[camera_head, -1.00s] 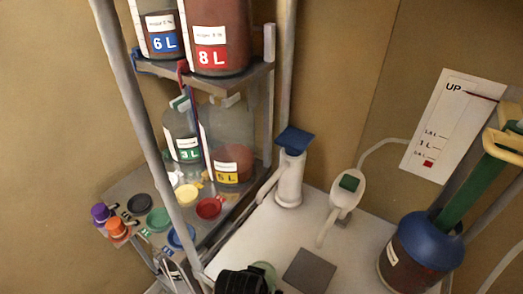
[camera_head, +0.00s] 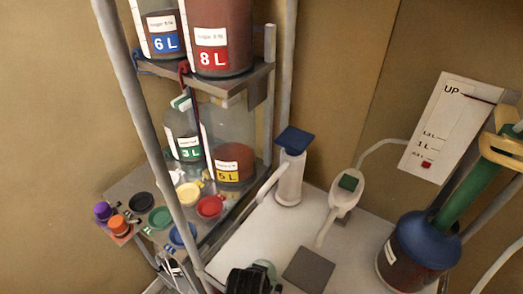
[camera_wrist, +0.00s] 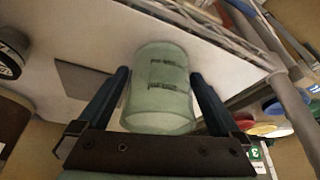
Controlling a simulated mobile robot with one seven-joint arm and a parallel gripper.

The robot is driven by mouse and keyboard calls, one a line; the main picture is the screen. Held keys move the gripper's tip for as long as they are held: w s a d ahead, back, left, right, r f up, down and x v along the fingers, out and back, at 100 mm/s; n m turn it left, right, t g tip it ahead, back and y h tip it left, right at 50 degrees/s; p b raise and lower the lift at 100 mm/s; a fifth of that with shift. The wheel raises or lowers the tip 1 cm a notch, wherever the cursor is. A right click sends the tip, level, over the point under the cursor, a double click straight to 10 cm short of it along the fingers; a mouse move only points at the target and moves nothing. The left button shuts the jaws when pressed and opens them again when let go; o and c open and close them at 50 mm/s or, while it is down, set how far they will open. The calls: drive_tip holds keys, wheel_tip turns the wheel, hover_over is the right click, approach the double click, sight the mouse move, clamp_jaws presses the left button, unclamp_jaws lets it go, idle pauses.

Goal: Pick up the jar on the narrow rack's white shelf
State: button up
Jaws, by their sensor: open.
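The jar (camera_wrist: 160,85) is a pale green, see-through cylinder with small dark markings. In the wrist view it sits between the two dark fingers of my gripper (camera_wrist: 160,76), with a narrow gap showing on each side. My gripper is open. In the head view my black gripper (camera_head: 250,281) is at the bottom edge, and the pale green jar (camera_head: 267,270) shows just behind it, partly hidden. The white shelf (camera_head: 265,232) lies under and around the jar; its bare surface also shows in the wrist view (camera_wrist: 75,35). The jar's base contact is hard to see.
A dark grey square (camera_head: 308,270) lies right of the jar. A white pump with a blue top (camera_head: 290,175) and a white scoop-like piece (camera_head: 345,190) stand behind. A blue-topped vessel (camera_head: 415,250) is at right. A rack post (camera_head: 150,130) and coloured lids (camera_head: 188,194) are left.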

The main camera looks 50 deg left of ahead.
drive_tip(key=shift+c, duration=0.3)
drive_tip(key=c, duration=1.2)
drive_tip(key=shift+r, duration=0.1)
drive_tip(key=shift+c, duration=0.2)
